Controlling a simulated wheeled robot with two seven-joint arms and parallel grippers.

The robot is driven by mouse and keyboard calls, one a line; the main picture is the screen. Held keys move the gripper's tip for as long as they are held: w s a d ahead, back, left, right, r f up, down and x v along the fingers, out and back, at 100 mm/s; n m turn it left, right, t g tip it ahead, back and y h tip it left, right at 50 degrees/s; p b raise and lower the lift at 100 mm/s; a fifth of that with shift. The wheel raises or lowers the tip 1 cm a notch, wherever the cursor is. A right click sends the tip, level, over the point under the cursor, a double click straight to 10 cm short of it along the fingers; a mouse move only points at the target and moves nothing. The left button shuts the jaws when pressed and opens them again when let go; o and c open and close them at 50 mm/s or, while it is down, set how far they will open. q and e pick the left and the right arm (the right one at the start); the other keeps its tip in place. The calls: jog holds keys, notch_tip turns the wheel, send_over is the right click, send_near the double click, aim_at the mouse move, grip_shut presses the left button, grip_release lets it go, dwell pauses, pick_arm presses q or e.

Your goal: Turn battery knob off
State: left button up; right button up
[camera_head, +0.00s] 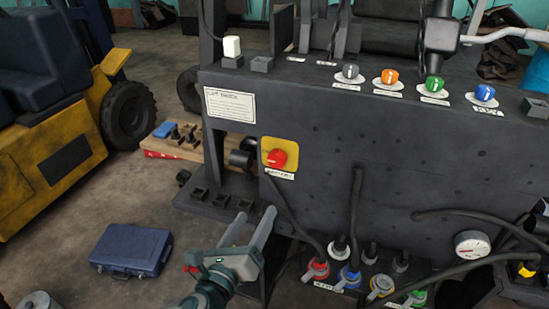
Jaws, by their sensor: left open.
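The battery knob (277,158) is a red knob on a yellow plate (268,146), on the front face of the dark grey forklift panel. A small white label sits just below it. My left gripper (254,222) is below and a little left of the knob in the picture. Its two fingers are apart and point up toward the panel, with nothing between them. It does not touch the knob. The knob's exact turn position is too small to tell. My right gripper is not in view.
Grey, orange, green and blue knobs (389,77) line the panel's top ledge. Cables and coloured connectors (348,277) are at the lower front, with a gauge (472,244) at right. A blue case (131,250) lies on the floor at left, near a yellow forklift (50,160).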

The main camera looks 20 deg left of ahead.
aim_at(276, 162)
pick_arm(q)
jog(key=shift+m+t, duration=0.3)
jog(key=shift+m, duration=0.2)
jog(key=r, duration=0.1)
jog(key=s+r, duration=0.1)
jog(key=r, duration=0.2)
jog(key=shift+s+a, duration=0.15)
jog(key=shift+a, duration=0.1)
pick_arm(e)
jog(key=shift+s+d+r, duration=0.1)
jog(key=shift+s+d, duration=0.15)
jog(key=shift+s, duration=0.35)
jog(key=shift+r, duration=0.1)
pick_arm(q)
jog(key=w+p, duration=0.1)
jog(key=w, duration=0.4)
jog(key=w+p, duration=0.2)
jog(key=w, duration=0.4)
jog(key=w+p, duration=0.1)
jog(key=w, duration=0.4)
jog(key=shift+w+d+p, duration=0.15)
jog(key=shift+d+p, duration=0.1)
jog(key=shift+p, duration=0.1)
jog(key=shift+w+f, duration=0.1)
jog(key=shift+w, duration=0.5)
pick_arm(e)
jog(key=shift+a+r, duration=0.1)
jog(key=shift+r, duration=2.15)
